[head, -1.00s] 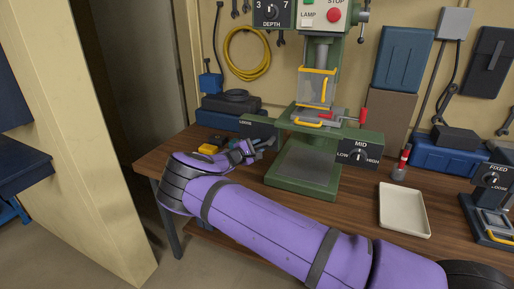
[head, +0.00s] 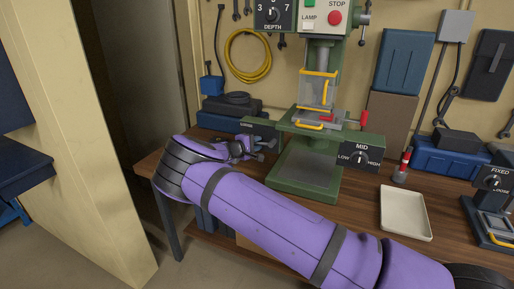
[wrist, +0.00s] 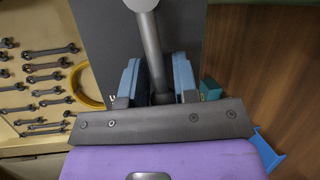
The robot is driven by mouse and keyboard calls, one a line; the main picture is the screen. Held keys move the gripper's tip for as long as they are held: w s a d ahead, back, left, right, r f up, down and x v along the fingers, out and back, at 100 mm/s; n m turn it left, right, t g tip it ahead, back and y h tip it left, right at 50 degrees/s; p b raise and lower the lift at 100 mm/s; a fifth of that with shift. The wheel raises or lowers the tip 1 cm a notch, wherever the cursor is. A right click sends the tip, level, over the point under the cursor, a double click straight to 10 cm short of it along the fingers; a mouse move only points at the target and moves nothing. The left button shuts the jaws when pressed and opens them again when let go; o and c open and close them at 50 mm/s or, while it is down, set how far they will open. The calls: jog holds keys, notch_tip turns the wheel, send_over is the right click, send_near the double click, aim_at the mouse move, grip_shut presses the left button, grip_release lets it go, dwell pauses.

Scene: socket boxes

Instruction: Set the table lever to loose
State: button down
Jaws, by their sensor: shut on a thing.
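The green drill press (head: 303,172) stands on the bench, with its table at mid-height. A dark label plate (head: 258,128) is at the left end of the table; its lettering is too small to read surely. My gripper (head: 266,145) is just below this plate, left of the press column. In the wrist view my gripper (wrist: 157,82) has its blue fingers on both sides of a grey rod with a pale round knob, the table lever (wrist: 150,40), and is shut on it. A dark panel lies behind the lever. The lever's pivot is hidden.
A FIXED/LOOSE device (head: 490,207) is at the right edge. Wrenches (wrist: 45,75) hang on the wall.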

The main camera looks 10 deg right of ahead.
aim_at(263, 134)
notch_tip(263, 134, up, 2)
jog(key=m+y, duration=0.1)
jog(key=m, duration=0.1)
jog(key=shift+r+m+y, duration=0.1)
jog(key=shift+m+y, duration=0.2)
jog(key=shift+m, duration=0.1)
jog(key=shift+s+d+r+m+t+y, duration=0.15)
jog(key=shift+r+m+y, duration=0.3)
jog(key=shift+m, duration=0.25)
jog(key=shift+s+d+r+m+t+y, duration=0.15)
jog(key=shift+r+m+y, duration=0.2)
jog(key=shift+r+m, duration=0.25)
jog(key=c, duration=1.1)
grip_release()
jog(key=shift+c, duration=0.2)
jog(key=v, duration=1)
jog(key=shift+s+a, duration=0.2)
jog(key=shift+a, duration=0.1)
jog(key=shift+r, duration=0.1)
jog(key=shift+d, duration=0.1)
